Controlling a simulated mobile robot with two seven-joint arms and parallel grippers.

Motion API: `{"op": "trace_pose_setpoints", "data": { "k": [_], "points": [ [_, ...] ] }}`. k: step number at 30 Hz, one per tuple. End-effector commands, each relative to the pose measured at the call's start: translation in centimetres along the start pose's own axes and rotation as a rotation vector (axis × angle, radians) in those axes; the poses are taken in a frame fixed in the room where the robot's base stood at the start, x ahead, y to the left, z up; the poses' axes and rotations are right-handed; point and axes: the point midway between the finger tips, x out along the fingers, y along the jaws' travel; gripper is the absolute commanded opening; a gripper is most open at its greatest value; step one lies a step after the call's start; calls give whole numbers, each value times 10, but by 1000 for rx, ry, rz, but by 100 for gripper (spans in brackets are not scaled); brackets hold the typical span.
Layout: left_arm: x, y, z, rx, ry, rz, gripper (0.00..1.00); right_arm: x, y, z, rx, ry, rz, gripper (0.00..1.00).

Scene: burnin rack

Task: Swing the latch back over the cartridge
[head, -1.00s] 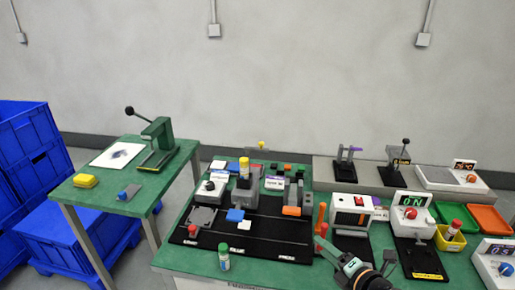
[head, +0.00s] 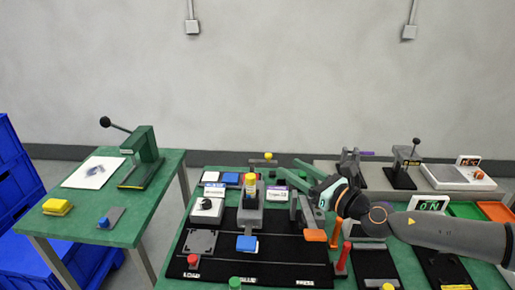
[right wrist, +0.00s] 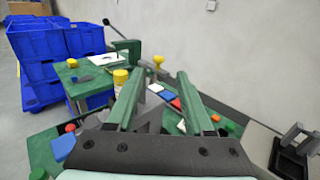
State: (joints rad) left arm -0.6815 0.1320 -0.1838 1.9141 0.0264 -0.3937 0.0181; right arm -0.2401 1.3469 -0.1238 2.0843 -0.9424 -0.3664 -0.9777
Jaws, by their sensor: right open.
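A yellow-capped cylinder (head: 250,182), which may be the cartridge, stands upright in a grey holder (head: 250,216) on the black board. It also shows in the right wrist view (right wrist: 120,78). A yellow knob (head: 268,156), perhaps the latch's handle, stands behind it, and also shows in the right wrist view (right wrist: 158,60). I cannot make out the latch arm clearly. My right gripper (head: 289,168) is open and empty, right of the cylinder and knob and apart from both. In the right wrist view its green fingers are spread. My left gripper is out of view.
A blue block (head: 246,243), a red-knobbed post (head: 193,262) and a grey plate (head: 201,243) are on the black board. An orange-ended grey lever (head: 315,236) lies below my right gripper. A side table (head: 150,200) holds a green press (head: 143,158).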

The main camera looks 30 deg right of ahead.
Motion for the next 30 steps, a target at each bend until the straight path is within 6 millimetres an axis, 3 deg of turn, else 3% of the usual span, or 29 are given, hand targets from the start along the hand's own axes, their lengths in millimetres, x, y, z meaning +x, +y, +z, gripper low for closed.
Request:
{"op": "trace_pose_setpoints", "data": {
  "k": [17,30],
  "points": [
    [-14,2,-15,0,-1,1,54,38,0,4,7,-5,0,52],
    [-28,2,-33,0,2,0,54,92,2,4,7,-4,3,52]
  ]
}}
